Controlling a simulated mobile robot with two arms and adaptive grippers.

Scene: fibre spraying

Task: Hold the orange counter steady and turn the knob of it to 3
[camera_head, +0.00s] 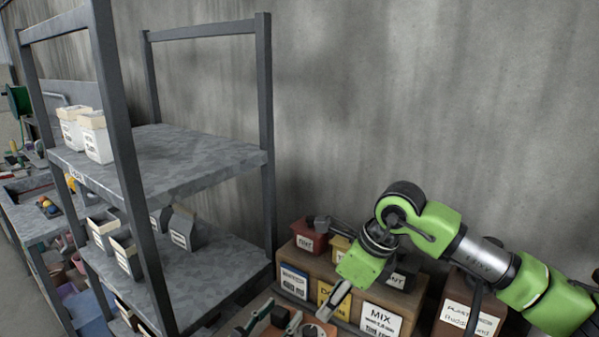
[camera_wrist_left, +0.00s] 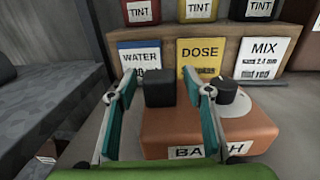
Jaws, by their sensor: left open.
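The orange counter (camera_wrist_left: 160,135), with a label partly reading "BA...H", stands on the bench in the left wrist view. A black block (camera_wrist_left: 160,87) and a round dark knob (camera_wrist_left: 229,92) on a white dial (camera_wrist_left: 240,103) are on top. The knob's setting is unreadable. My open left gripper (camera_wrist_left: 166,82) has one finger on each side of the block, with visible gaps; the right finger lies between block and knob. In the head view the counter (camera_head: 315,328) and left gripper (camera_head: 275,318) show at the bottom edge. My right gripper (camera_head: 341,296) is above and right of the counter; its opening is unclear.
A wooden stand (camera_head: 322,270) with WATER, DOSE and MIX labels and tint containers stands behind the counter. A metal shelf (camera_head: 200,165) with white and grey containers rises at left. A brown labelled box (camera_head: 470,305) is at right, behind my right arm.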

